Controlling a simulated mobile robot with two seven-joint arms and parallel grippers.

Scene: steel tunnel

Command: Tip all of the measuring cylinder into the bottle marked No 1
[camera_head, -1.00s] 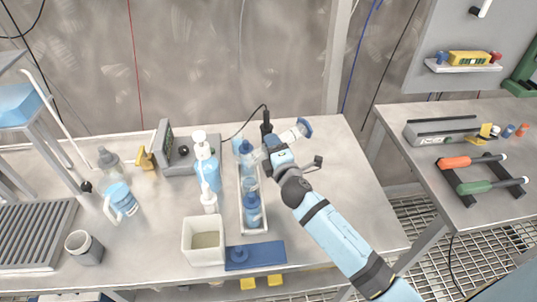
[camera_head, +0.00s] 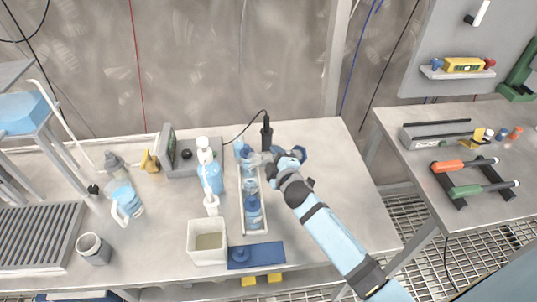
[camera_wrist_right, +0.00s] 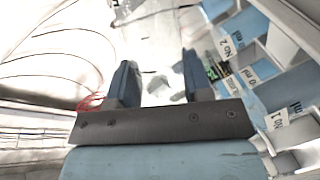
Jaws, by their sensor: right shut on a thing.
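My right gripper (camera_head: 276,162) is shut on the clear measuring cylinder, whose blue foot (camera_head: 300,153) points right. The cylinder lies tilted, with its clear end toward the left over the far part of a white tray (camera_head: 265,225). In the right wrist view the fingers (camera_wrist_right: 160,82) stand either side of the clear, blurred cylinder (camera_wrist_right: 158,88). The bottle marked No 1 (camera_wrist_right: 277,118) shows at the right edge there, beside a bottle marked No 2 (camera_wrist_right: 236,40). The labels cannot be read in the head view. I cannot tell whether liquid is flowing. My left gripper is not in view.
A bottle with a blue cap (camera_head: 254,212) stands in the tray's near end. A pump bottle (camera_head: 210,175), a square beaker (camera_head: 207,241) and a wash bottle (camera_head: 124,200) stand left. A black probe (camera_head: 267,132) stands behind the gripper. The bench's right side is clear.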

